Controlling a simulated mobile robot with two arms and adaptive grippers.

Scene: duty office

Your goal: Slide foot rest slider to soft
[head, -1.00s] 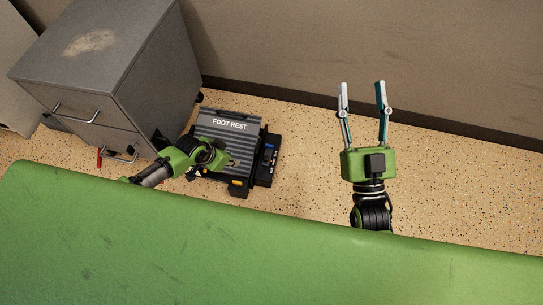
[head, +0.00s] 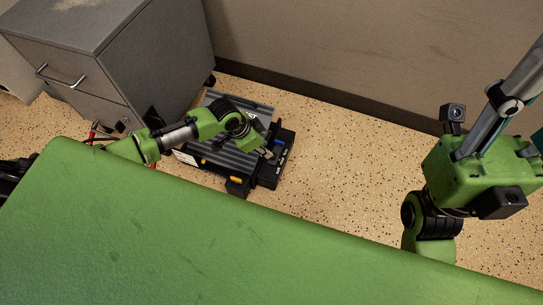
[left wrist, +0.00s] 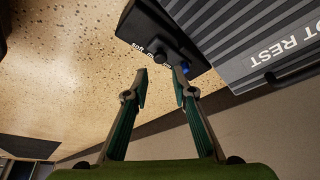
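The foot rest (head: 243,98) is a grey ribbed plate on the floor, with a black control strip (head: 270,175) along its right side. A small blue part (head: 278,143) shows on that strip. In the left wrist view the strip carries the printed word "soft", a black knob (left wrist: 163,50) and a blue part (left wrist: 193,71). My left gripper (head: 268,149) is over the strip. Its fingers (left wrist: 160,72) are apart and empty, with the right fingertip close to the blue part; contact cannot be told. My right gripper's (head: 525,105) fingers look apart, their tips out of frame.
A grey drawer cabinet (head: 120,60) stands left of the foot rest, against the wall (head: 330,50). My green body fills the lower front. The speckled floor (head: 350,165) to the right of the foot rest is clear.

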